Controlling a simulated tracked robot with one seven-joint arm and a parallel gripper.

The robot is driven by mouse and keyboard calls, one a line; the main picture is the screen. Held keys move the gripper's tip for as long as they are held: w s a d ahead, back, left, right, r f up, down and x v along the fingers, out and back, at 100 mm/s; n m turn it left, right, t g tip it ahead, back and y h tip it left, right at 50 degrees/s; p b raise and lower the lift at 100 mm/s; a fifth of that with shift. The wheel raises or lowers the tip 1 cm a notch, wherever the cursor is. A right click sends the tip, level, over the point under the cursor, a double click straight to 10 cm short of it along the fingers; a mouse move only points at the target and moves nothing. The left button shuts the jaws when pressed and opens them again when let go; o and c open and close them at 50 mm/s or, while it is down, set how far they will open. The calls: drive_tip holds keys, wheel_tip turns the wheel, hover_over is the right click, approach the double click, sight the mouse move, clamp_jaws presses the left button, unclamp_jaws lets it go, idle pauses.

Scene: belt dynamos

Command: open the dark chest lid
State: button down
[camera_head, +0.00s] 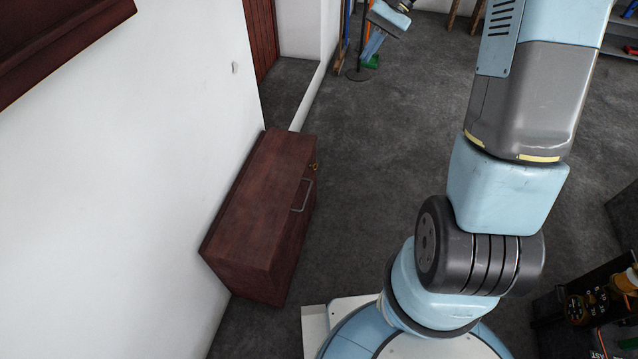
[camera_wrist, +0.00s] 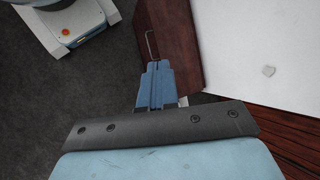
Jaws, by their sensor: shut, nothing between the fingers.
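The dark chest (camera_head: 262,215) is a reddish-brown wooden box standing on the floor against the white wall. Its lid is down. A thin grey bar handle (camera_head: 301,196) is on the lid near its right edge, with a small brass-coloured fitting (camera_head: 314,167) beyond it. My gripper (camera_head: 368,54) is past the chest's far end, clearly apart from it. In the wrist view my gripper (camera_wrist: 157,66) has its blue fingers together and empty. The handle (camera_wrist: 149,44) and part of the chest (camera_wrist: 171,42) appear just past the fingertips there, without visible contact.
The white wall (camera_head: 110,190) borders the chest's left side. A brown wooden piece (camera_head: 50,40) hangs at upper left. Upright poles (camera_head: 343,40) stand near my gripper. A dark unit with tools (camera_head: 590,310) is at lower right. Grey floor (camera_head: 390,130) right of the chest is clear.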

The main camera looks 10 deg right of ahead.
drive_tip(key=w+f+m+g+y, duration=0.1)
drive_tip(key=w+f+m+y, duration=0.3)
drive_tip(key=f, duration=1.2)
drive_tip(key=w+f+m+g+y, duration=0.1)
drive_tip(key=w+f+y, duration=0.4)
drive_tip(key=f, duration=1)
drive_tip(key=s+a+f+m+t+y, duration=0.1)
drive_tip(key=s+f+m+t+y, duration=0.2)
drive_tip(key=f, duration=0.8)
drive_tip(key=s+f+m+t+y, duration=0.2)
drive_tip(key=s+f+m+t, duration=0.2)
drive_tip(key=f, duration=0.6)
drive_tip(key=s+a+f+m+t+y, duration=0.1)
drive_tip(key=s+f+m+t+y, duration=0.2)
drive_tip(key=f, duration=0.8)
drive_tip(key=w+a+r+t+h, duration=0.1)
drive_tip(key=a+r, duration=0.7)
drive_tip(key=a, duration=0.2)
drive_tip(key=shift+r, duration=0.15)
drive_tip(key=shift+w, duration=0.15)
